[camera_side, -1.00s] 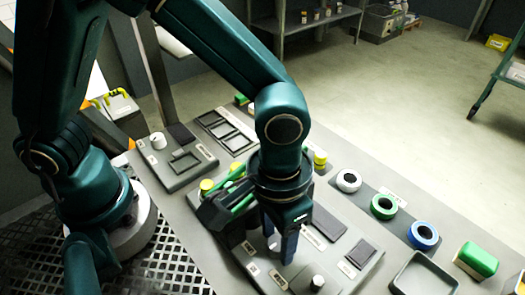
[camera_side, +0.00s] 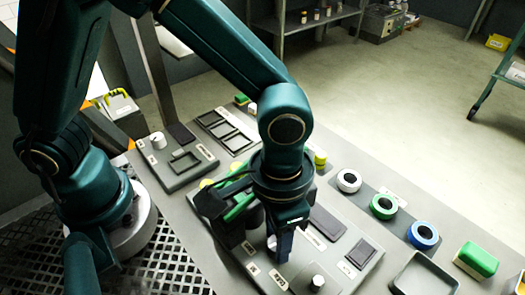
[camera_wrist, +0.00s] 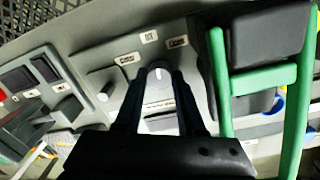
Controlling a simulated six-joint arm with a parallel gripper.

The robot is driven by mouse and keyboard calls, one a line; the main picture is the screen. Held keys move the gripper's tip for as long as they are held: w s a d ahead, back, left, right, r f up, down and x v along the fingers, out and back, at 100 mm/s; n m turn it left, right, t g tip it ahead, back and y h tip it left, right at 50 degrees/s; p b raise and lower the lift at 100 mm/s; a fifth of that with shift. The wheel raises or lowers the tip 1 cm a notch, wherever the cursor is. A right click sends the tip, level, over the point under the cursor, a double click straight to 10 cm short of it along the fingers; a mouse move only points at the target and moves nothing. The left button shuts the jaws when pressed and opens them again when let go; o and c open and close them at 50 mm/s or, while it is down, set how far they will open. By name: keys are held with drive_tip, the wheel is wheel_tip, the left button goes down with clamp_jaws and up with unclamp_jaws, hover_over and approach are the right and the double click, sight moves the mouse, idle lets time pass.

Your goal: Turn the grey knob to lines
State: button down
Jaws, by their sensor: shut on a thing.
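The grey knob (camera_wrist: 158,76) shows between my fingers in the wrist view, with a pale mark on its top. Small labels (camera_wrist: 149,37) sit around it on the panel; their print is too small to read. My gripper (camera_wrist: 157,88) is shut on the knob, one finger on each side. In the side view my gripper (camera_side: 277,244) points down onto the panel (camera_side: 340,277), and its fingers hide most of the knob.
A second knob (camera_side: 317,283) stands close by on the same panel. A black-and-green part (camera_wrist: 262,70) fills the right of the wrist view. White, green and blue rings (camera_side: 383,206) and a grey tray (camera_side: 425,270) lie to the right.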

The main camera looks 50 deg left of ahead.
drive_tip(key=m, duration=0.5)
drive_tip(key=shift+m, duration=2.4)
drive_tip(key=c, duration=0.8)
unclamp_jaws()
drive_tip(key=shift+r, duration=0.15)
drive_tip(key=shift+w+r, duration=0.15)
drive_tip(key=shift+r, duration=2.3)
